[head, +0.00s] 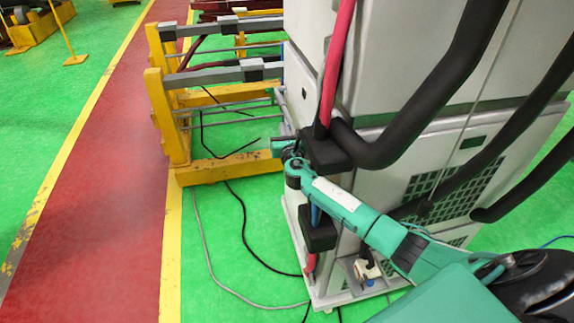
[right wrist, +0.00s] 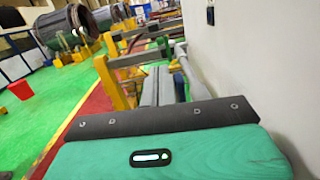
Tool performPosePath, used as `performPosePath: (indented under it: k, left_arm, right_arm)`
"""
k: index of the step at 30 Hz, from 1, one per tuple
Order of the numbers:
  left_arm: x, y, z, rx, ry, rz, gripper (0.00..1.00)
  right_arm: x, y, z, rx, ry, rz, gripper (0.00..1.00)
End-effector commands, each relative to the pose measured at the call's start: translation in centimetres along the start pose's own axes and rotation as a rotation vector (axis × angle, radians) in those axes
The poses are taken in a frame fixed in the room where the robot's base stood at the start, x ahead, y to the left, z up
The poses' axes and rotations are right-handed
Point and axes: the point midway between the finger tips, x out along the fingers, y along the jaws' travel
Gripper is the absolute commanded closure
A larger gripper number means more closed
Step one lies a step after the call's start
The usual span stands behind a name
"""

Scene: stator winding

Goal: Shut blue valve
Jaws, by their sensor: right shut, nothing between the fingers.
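My right arm reaches in from the lower right of the head view. Its gripper (head: 284,146) is at the left edge of the pale cabinet (head: 403,165), beside a black clamp block (head: 327,152). The gripper is shut and empty; I cannot tell whether it touches anything. A short blue hose (head: 315,215) shows between the upper block and a lower black block (head: 318,230), partly behind my arm. No blue valve handle can be made out; it may be hidden by the gripper. In the right wrist view, a teal and dark part of my gripper fills the lower middle. My left gripper is out of view.
A red hose (head: 338,62) and thick black hoses (head: 440,85) run down the cabinet front. A yellow and grey frame (head: 168,115) stands behind, to the left. Cables lie on the green floor (head: 225,235). A red walkway (head: 105,200) is clear.

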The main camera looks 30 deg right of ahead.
Motion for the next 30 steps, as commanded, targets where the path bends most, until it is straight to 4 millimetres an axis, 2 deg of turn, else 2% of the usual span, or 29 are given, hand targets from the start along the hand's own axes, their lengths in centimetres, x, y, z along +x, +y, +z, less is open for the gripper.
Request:
performPosePath:
  k: [8, 30]
  left_arm:
    - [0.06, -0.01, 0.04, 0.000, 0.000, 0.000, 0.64]
    - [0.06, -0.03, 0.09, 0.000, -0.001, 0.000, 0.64]
  right_arm:
    - [0.98, 0.08, 0.36, 0.000, 0.001, 0.001, 1.00]
    - [1.02, 0.08, 0.40, 0.001, 0.000, 0.001, 1.00]
